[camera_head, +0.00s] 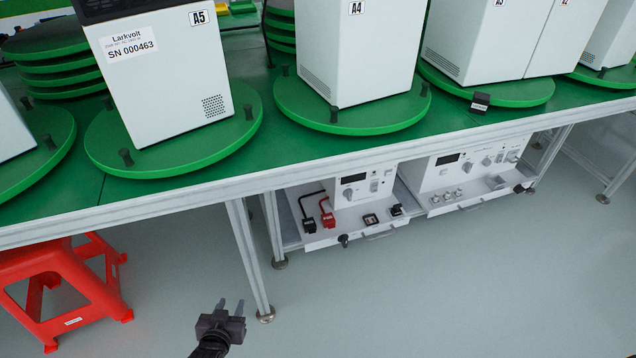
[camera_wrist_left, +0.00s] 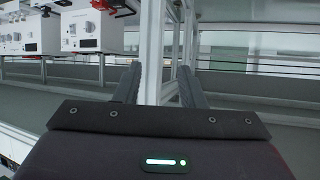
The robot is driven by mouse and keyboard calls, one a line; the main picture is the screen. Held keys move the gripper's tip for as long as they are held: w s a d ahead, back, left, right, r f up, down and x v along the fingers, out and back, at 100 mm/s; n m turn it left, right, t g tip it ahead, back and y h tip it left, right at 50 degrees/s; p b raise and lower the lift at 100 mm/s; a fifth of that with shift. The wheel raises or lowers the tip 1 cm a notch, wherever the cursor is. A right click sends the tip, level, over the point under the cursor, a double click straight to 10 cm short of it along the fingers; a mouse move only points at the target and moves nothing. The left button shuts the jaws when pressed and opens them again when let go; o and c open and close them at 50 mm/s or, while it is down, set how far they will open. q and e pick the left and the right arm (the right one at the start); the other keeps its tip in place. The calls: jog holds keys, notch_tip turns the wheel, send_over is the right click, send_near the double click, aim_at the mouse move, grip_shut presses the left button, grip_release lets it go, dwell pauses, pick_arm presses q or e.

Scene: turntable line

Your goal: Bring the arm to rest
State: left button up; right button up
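My left gripper (camera_head: 231,307) is low at the bottom of the head view, over the grey floor and in front of the table leg. Its two dark fingers point up in the picture and stand apart with nothing between them. In the left wrist view the fingers (camera_wrist_left: 160,88) are also spread, with a pale metal post seen behind the gap. The gripper looks clear of the table and holds nothing. My right gripper does not show in either view.
A green-topped table (camera_head: 255,155) carries white cabinets on green turntables (camera_head: 190,150). Below it, a shelf (camera_head: 345,238) holds white instruments (camera_head: 365,185) and red and black connectors (camera_head: 327,215). A red stool (camera_head: 70,285) stands at left. Floor (camera_head: 430,300) at right is clear.

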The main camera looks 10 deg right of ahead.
pick_arm(q)
jog(key=s+a+f+g+y+p, duration=0.1)
jog(key=s+a+f+g+p, duration=0.2)
jog(key=s, duration=1)
jog(key=s+a+f+g+y+p, duration=0.1)
jog(key=s+a+f+g+p, duration=0.3)
jog(key=s, duration=1)
jog(key=s+a+f+n+g+y+p, duration=0.1)
jog(key=s+a+f+g+p, duration=0.3)
jog(key=s, duration=1)
jog(key=shift+s+p, duration=0.25)
jog(key=shift+p, duration=0.65)
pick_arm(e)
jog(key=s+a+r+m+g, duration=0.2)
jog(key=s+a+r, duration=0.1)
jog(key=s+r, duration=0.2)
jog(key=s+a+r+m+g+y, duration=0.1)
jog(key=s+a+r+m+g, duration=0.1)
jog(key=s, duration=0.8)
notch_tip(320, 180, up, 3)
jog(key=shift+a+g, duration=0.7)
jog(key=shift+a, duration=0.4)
pick_arm(q)
jog(key=shift+d, duration=0.1)
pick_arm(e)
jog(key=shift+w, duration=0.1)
